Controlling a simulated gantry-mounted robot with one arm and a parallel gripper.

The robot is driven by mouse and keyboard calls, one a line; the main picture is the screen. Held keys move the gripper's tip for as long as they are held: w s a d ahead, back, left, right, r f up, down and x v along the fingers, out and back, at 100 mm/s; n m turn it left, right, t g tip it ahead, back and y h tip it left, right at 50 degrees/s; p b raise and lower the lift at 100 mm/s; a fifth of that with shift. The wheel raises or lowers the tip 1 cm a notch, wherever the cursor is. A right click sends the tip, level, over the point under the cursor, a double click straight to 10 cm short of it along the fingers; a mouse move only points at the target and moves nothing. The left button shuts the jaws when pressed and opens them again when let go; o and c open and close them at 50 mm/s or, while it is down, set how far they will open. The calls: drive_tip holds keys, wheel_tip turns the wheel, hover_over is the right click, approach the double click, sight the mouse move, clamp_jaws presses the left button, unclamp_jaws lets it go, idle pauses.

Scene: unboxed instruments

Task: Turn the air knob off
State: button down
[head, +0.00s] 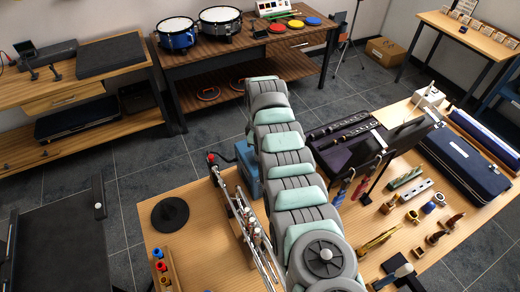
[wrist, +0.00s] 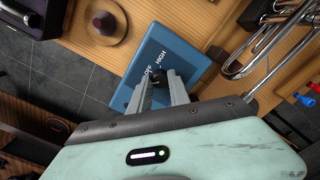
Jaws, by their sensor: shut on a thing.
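A blue box (wrist: 180,55) stands on the wooden table. Its top carries the white words "OFF" and "HIGH" and a small black knob (wrist: 158,84). My gripper (wrist: 158,80) has one finger on each side of the knob and is shut on it. The finger and the housing cover part of the box, and I cannot tell exactly where the knob points. In the head view the blue box (head: 248,166) shows only in part, left of my arm; the knob and my fingertips are hidden there.
Silver instrument tubing (wrist: 246,58) lies close to the box, right of it in the wrist view. A dark open case (head: 345,150) is right of my arm.

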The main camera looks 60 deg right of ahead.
drive_tip(key=m, duration=0.4)
drive_tip(key=shift+m, duration=0.3)
drive_tip(key=m+b, duration=0.2)
drive_tip(key=m, duration=0.2)
drive_tip(key=shift+b, duration=0.35)
drive_tip(key=c, duration=1.2)
unclamp_jaws()
drive_tip(key=shift+c, duration=0.2)
wheel_tip(320, 180, up, 11)
